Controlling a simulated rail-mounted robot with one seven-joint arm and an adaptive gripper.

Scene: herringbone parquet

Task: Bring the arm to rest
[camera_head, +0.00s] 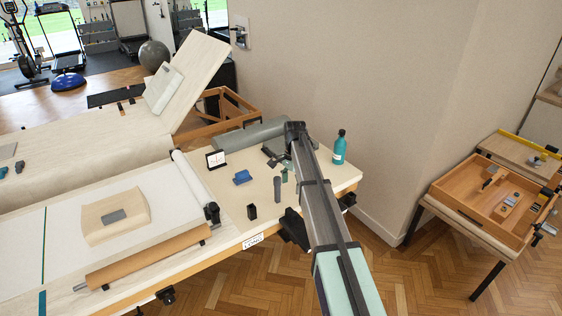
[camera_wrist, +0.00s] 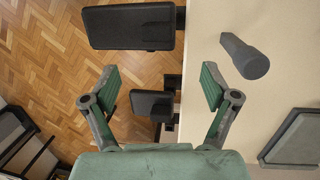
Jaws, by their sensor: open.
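My arm reaches up from the bottom of the head view across the front edge of the pale table (camera_head: 225,197). My gripper (camera_head: 285,172) is mostly hidden behind the arm there, with a bit of green showing above the table's right part. In the wrist view my gripper (camera_wrist: 160,85) is open, its two green fingers wide apart with nothing between them. The right finger is over the table edge and the left one over the parquet floor. A dark grey cylinder-like object (camera_wrist: 244,56) lies on the table just beyond the right finger, apart from it.
A teal bottle (camera_head: 339,150), a blue object (camera_head: 242,177), a black block (camera_head: 252,211) and a small framed card (camera_head: 216,159) stand near the arm. Dark pads (camera_wrist: 132,27) jut from the table edge. A wooden tray (camera_head: 462,208) sits on the right bench. Floor between is clear.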

